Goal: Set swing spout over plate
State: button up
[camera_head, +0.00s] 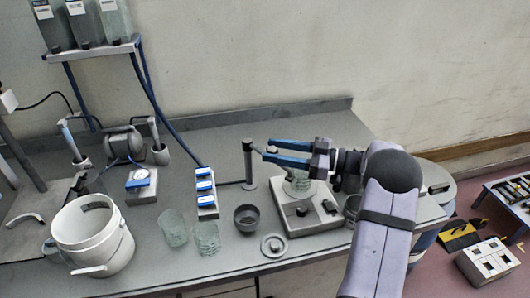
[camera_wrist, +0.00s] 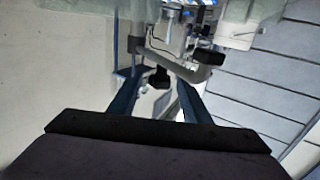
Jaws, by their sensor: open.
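The swing spout (camera_head: 248,165) is a dark upright post with a short arm at its top, standing left of the plate unit. My gripper (camera_head: 268,150) reaches in from the right at the height of the spout's top, its two blue fingers apart. In the wrist view a grey spout arm (camera_wrist: 190,70) with a dark knob (camera_wrist: 158,79) shows between the open fingers (camera_wrist: 155,82); contact cannot be told. The plate unit (camera_head: 299,219) is a pale box with a dark knob on its front.
A dark bowl (camera_head: 246,217) and a small round lid-like disc (camera_head: 273,246) lie in front of the spout. Two glass beakers (camera_head: 207,238), a blue-switched strip (camera_head: 206,190) and a white bucket (camera_head: 92,236) stand further left. The bench behind the spout is mostly clear.

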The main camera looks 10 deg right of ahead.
jog(key=shift+v, duration=1.05)
